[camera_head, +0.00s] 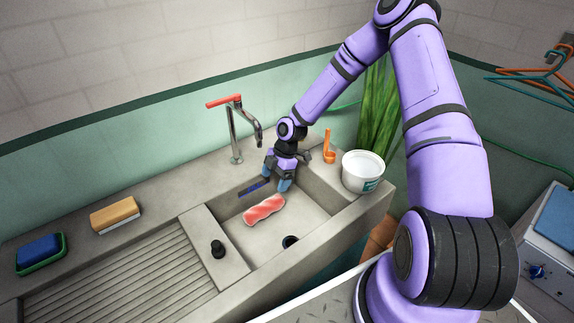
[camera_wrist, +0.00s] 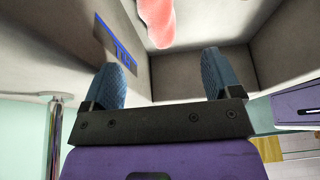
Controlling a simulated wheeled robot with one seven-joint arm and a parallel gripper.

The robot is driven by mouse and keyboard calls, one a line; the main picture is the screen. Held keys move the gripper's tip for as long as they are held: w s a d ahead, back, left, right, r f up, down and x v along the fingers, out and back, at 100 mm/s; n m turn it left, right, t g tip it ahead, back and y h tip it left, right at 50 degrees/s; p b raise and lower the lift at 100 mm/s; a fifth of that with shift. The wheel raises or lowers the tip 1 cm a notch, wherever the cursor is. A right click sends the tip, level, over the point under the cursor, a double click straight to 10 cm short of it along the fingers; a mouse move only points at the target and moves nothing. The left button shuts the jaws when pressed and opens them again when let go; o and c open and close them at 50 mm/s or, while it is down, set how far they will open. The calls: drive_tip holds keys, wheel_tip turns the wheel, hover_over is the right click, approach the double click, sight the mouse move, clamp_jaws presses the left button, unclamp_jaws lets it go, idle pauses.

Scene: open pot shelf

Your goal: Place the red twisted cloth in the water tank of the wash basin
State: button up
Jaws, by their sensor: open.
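The red twisted cloth (camera_head: 264,210), with pale streaks, lies on the floor of the water tank (camera_head: 309,217) of the wash basin. Its end also shows at the top of the wrist view (camera_wrist: 157,20). My gripper (camera_head: 281,184) is at the back of the tank, behind the cloth and apart from it. In the wrist view its two blue fingers (camera_wrist: 162,75) are spread wide with nothing between them. The cloth lies beyond the fingertips there.
A metal tap (camera_head: 234,135) with a red handle stands behind the tank. A white tub (camera_head: 363,171) and an orange scoop (camera_head: 329,148) are at right. A brush (camera_head: 115,214), blue sponge (camera_head: 39,249) and black stopper (camera_head: 217,249) are at left. A dark drain (camera_head: 290,241) is in the tank.

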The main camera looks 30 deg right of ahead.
drive_tip(key=s+d+r+m+t+h, duration=0.1)
drive_tip(key=s+r+m+h, duration=0.15)
drive_tip(key=r, duration=0.85)
drive_tip(key=s+d+r+m+t+h, duration=0.15)
drive_tip(key=s+r+m, duration=0.25)
drive_tip(key=r, duration=0.6)
drive_tip(key=s+d+r+m+h, duration=0.15)
drive_tip(key=s+r+m, duration=0.25)
drive_tip(key=r, duration=0.7)
drive_tip(key=s+r+m+t, duration=0.2)
drive_tip(key=s+r+m, duration=0.3)
drive_tip(key=s, duration=0.5)
drive_tip(key=s+a+r+m+t+y, duration=0.1)
drive_tip(key=s+r+m, duration=0.3)
drive_tip(key=s+r, duration=0.5)
drive_tip(key=shift+s+a+m+t, duration=0.3)
drive_tip(key=shift+s+m+t, duration=0.05)
drive_tip(key=shift+s, duration=0.9)
